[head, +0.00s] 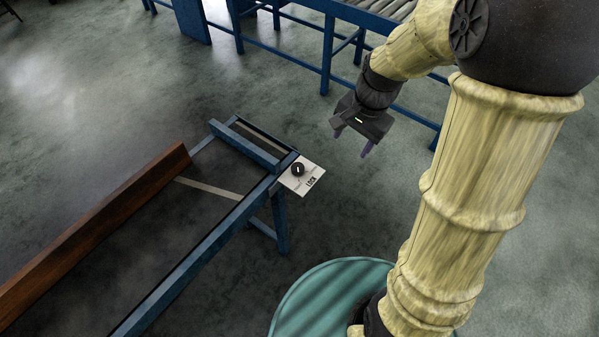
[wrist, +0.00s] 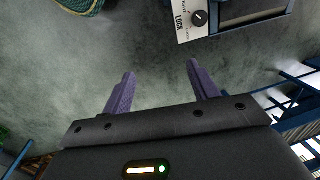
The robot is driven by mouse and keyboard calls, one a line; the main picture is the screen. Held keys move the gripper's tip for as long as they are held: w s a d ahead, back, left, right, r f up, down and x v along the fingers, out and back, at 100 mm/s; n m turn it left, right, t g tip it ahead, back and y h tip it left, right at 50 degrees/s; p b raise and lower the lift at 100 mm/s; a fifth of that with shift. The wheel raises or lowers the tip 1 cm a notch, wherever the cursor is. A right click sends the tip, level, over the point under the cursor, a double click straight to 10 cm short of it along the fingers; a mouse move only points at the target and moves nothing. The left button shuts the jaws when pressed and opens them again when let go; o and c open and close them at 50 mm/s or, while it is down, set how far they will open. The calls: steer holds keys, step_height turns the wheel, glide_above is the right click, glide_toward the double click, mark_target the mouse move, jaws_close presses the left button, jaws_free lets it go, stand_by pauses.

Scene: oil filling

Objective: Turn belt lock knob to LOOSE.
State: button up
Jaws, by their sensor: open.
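The belt lock knob (head: 298,169) is a round black dial with a white pointer line. It sits on a white plate (head: 313,186) marked LOCK, fixed at the end corner of the blue conveyor frame. The knob also shows at the top right of the wrist view (wrist: 200,18), on its white plate (wrist: 184,30). The smaller lettering is too small to read surely. My gripper (head: 353,146) is to the right of the plate in the head view, apart from it. Its two purple fingers (wrist: 160,92) are spread with nothing between them.
A blue-framed conveyor (head: 215,205) with a dark belt and a brown wooden side board (head: 105,230) runs to the lower left. A blue roller conveyor (head: 327,55) stands at the back. Open grey floor lies between them.

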mark_target(298, 167)
steer(key=w+a+f+m+g+y+b, duration=0.1)
steer(key=w+a+f+m+y+b, duration=0.2)
steer(key=w+a+f+m+b, duration=0.2)
steer(key=w+f+m, duration=0.1)
steer(key=w+m, duration=0.2)
steer(key=w, duration=0.2)
steer(key=shift+a+f+m+g+b, duration=0.2)
steer(key=shift+m+g+b, duration=0.1)
steer(key=shift+m+g, duration=0.1)
steer(key=shift+w+f, duration=0.1)
steer(key=shift+f, duration=0.05)
steer(key=b+x, duration=0.1)
steer(key=x, duration=1.6)
steer(key=shift+f+b, duration=0.1)
steer(key=shift+b, duration=0.3)
steer(key=c, duration=1)
